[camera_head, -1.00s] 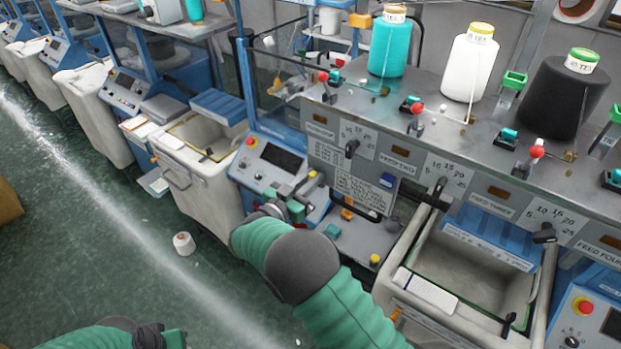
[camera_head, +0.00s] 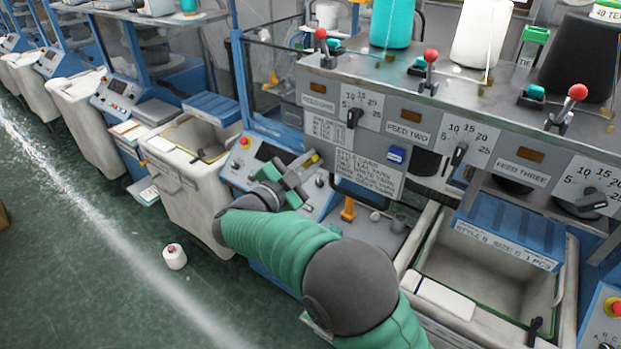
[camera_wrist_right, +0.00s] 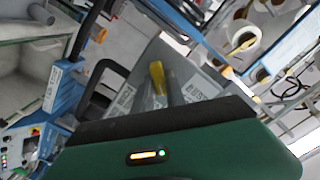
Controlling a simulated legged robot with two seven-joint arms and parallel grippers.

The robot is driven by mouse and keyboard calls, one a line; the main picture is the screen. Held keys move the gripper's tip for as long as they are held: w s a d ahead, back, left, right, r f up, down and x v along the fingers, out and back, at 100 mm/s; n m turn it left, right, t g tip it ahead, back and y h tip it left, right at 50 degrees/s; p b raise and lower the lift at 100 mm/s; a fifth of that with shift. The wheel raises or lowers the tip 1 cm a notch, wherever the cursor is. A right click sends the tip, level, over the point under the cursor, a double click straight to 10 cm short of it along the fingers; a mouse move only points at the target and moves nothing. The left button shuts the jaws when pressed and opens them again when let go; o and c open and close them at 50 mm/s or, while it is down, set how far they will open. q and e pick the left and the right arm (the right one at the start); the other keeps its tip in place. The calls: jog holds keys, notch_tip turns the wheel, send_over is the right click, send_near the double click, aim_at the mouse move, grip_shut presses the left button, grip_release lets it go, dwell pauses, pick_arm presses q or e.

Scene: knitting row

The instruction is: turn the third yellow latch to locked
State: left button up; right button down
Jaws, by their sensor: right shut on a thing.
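My right gripper (camera_head: 300,170) reaches over the blue control panel of the near machine. A small yellow latch (camera_head: 315,158) shows at its fingertips. In the right wrist view the yellow latch (camera_wrist_right: 157,76) shows as a narrow tip by my grey fingers (camera_wrist_right: 163,92), which are shut on it. The fingers hide most of the latch, so I cannot read its locked or unlocked position. I cannot tell its place in the row from these frames. My left gripper is out of the head view.
Red-knobbed levers (camera_head: 430,56) line the machine's top, with black dials (camera_head: 460,153) below. An orange part (camera_head: 348,210) stands beside my forearm. A grey bin (camera_head: 440,260) is at right, another bin (camera_head: 190,180) at left.

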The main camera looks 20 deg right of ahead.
jog(key=shift+s+a+f+m+b, duration=0.1)
jog(key=shift+f+m+b, duration=0.15)
jog(key=shift+m+b, duration=1.85)
jog(key=shift+s+f+m+b, duration=0.2)
jog(key=shift+m+b, duration=0.95)
jog(key=shift+b, duration=1.8)
jog(key=shift+s+a+f+m+b, duration=0.1)
jog(key=shift+f+m+b, duration=0.15)
jog(key=shift+m+b, duration=1.85)
jog(key=shift+n+b, duration=0.45)
jog(key=c, duration=1.6)
grip_release()
jog(key=shift+r, duration=0.1)
jog(key=shift+c, duration=0.2)
jog(key=shift+o, duration=1.4)
jog(key=shift+s+r, duration=0.1)
jog(key=shift+r, duration=0.1)
jog(key=shift+d, duration=0.1)
